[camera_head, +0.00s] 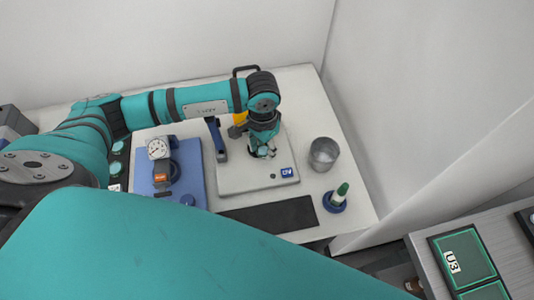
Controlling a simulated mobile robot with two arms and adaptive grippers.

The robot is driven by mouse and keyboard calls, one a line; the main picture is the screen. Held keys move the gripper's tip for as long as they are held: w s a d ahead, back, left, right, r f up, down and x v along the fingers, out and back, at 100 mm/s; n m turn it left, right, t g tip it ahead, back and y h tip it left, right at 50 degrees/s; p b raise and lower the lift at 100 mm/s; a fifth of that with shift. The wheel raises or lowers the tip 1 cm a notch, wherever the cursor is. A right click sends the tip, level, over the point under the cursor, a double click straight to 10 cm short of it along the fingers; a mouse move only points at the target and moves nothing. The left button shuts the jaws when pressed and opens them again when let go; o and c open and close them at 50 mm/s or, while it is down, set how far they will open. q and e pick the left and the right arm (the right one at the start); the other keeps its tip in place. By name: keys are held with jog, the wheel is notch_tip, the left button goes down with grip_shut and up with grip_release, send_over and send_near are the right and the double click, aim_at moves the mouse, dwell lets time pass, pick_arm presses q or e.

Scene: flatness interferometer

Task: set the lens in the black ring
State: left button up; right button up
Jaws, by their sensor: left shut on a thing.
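My left gripper (262,150) is pointing down over the white base plate (232,182) of an instrument in the middle of the table. It is shut on a small pale piece, which appears to be the lens (264,154). The piece is small and partly covered by the fingers. I cannot make out the black ring clearly; it may be hidden under the gripper. I cannot tell whether the lens touches anything below it. My right gripper is not in view.
A dark mat (270,215) lies in front. Green trays (463,257) sit at lower right.

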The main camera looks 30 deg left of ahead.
pick_arm(q)
jog(key=w+a, duration=0.3)
jog(key=shift+a+f, duration=0.1)
jog(key=shift+f+b, duration=1.1)
jog(key=shift+b, duration=0.2)
jog(key=shift+f+b, duration=0.3)
jog(key=shift+b, duration=0.05)
